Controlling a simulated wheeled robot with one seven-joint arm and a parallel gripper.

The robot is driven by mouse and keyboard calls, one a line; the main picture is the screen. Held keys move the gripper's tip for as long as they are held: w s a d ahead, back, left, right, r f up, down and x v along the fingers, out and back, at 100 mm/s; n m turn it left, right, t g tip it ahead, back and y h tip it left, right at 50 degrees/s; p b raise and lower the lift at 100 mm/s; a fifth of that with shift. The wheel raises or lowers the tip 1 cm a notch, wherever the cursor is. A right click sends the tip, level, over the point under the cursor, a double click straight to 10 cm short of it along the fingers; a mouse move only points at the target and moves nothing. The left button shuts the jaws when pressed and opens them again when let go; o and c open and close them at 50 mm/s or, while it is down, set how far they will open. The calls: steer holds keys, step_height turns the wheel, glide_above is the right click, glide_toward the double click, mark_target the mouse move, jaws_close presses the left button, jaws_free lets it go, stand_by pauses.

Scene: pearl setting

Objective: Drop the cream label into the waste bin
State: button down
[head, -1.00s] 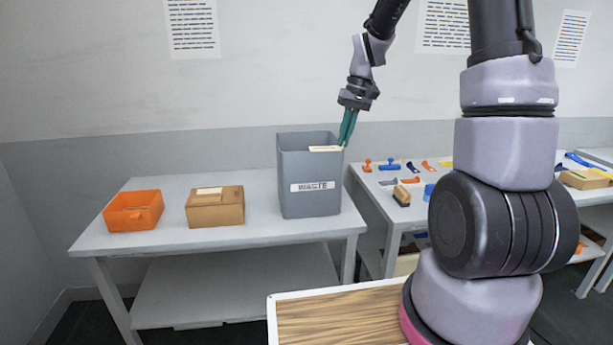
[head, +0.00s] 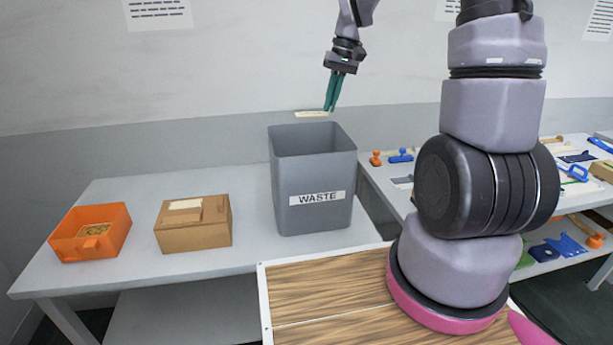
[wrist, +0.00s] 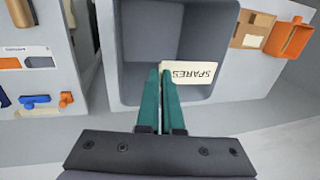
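The cream label (head: 311,114) is held by one end in my gripper (head: 329,108), whose two teal fingers are closed together on it. In the wrist view the label (wrist: 192,80) reads "SPARES" and sticks out to the right of the fingertips (wrist: 161,72). The grey waste bin (head: 318,212), marked "WASTE", stands upright on the table. In the head view the label shows just above the bin's back rim. In the wrist view it overlaps the opening of the bin (wrist: 135,40). The label does not appear to touch the bin.
A cardboard box (head: 195,238) with a cream label on top and an orange bin (head: 118,228) with small contents stand left of the waste bin on the pale table (head: 130,190). A second table at right holds tools, including a blue stamp (head: 401,156). A wood-grain board (head: 325,298) is in front.

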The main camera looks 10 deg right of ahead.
steer(key=shift+d+x, duration=0.2)
steer(key=shift+x, duration=0.75)
steer(key=shift+d+x, duration=0.25)
steer(key=shift+x, duration=0.7)
steer(key=shift+d+x, duration=0.2)
steer(key=shift+x, duration=0.75)
steer(key=shift+f, duration=0.15)
steer(key=c, duration=1)
jaws_free()
steer(key=v, duration=1)
steer(key=shift+r, duration=0.4)
steer(key=shift+d, duration=0.1)
